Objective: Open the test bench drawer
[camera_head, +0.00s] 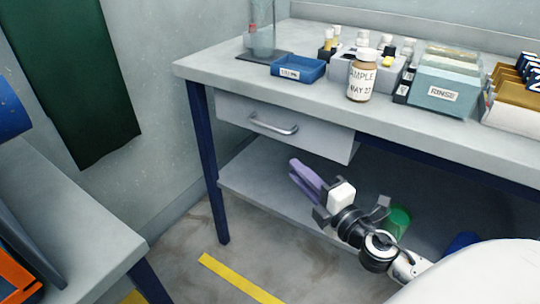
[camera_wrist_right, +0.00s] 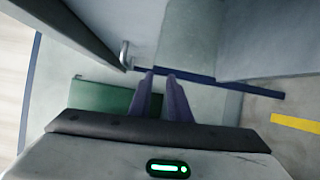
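The test bench drawer (camera_head: 235,111) is a pale grey box under the left part of the bench top (camera_head: 215,74). Its front looks shut, close under the bench edge. A silver bar handle (camera_head: 273,124) is on the front; it also shows in the right wrist view (camera_wrist_right: 124,53), ahead and left of the fingertips. My right gripper (camera_head: 296,172) is below and slightly right of the handle, apart from it. Its two purple fingers (camera_wrist_right: 159,74) are parted by a narrow gap with nothing between them. My left gripper is not in view.
A lower shelf (camera_head: 262,190) holds a green object (camera_head: 398,221). A dark blue leg (camera_head: 208,165) stands left. Another table (camera_head: 80,225) is at left.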

